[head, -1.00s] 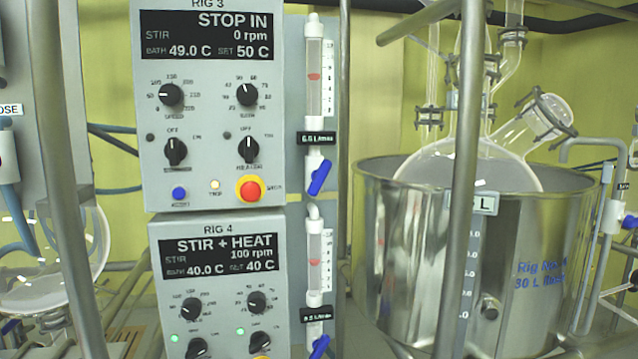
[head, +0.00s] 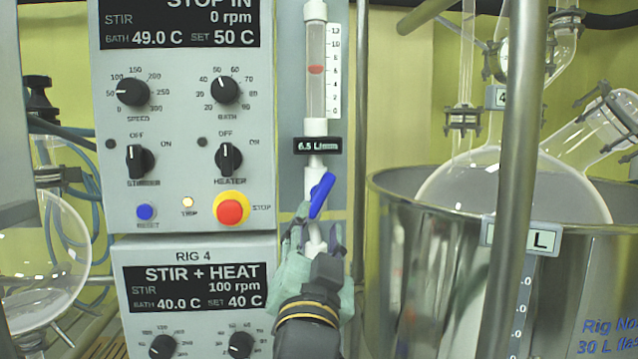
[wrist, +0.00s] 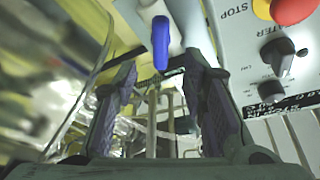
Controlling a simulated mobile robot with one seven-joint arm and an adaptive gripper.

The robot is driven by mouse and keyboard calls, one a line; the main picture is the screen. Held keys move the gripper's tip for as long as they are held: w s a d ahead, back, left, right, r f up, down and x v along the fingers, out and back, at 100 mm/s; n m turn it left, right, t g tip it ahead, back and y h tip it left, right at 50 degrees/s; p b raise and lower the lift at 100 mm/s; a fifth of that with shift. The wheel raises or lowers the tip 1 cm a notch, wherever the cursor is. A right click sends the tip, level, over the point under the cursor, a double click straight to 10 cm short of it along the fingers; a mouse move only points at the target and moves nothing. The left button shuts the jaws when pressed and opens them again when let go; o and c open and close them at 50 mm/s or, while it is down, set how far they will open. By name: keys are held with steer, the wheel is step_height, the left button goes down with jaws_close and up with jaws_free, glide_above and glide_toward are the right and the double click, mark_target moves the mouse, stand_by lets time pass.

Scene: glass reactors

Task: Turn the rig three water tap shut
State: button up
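The rig three water tap has a blue lever (head: 321,195) on the white pipe below the rig three flow tube (head: 316,70). The lever is tilted, its upper end leaning right. The red float stands about mid-tube. My gripper (head: 318,234) is just below the lever, pointing up at it in the head view. In the wrist view the blue lever (wrist: 160,42) hangs at the gap between the fingertips of my gripper (wrist: 160,72). The fingers are apart on either side, with nothing held. Whether a finger touches the lever I cannot tell.
The rig three panel (head: 185,110), with knobs and a red stop button (head: 232,209), is left of the tap. The rig four panel (head: 195,285) is below it. A metal bath (head: 430,240) with a glass vessel and an upright metal post (head: 515,180) stand to the right.

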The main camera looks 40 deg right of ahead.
mark_target(320, 198)
steer(key=shift+r+p+x, duration=0.1)
steer(key=shift+p+x, duration=1)
steer(key=shift+p, duration=0.8)
steer(key=shift+r+p+x, duration=0.15)
steer(key=shift+p+x, duration=1)
steer(key=shift+p, duration=0.7)
steer(key=shift+p+x, duration=0.35)
steer(key=shift+x, duration=2.05)
steer(key=shift+w+f, duration=0.1)
steer(key=shift+f, duration=0.05)
steer(key=shift+c, duration=0.3)
jaws_close()
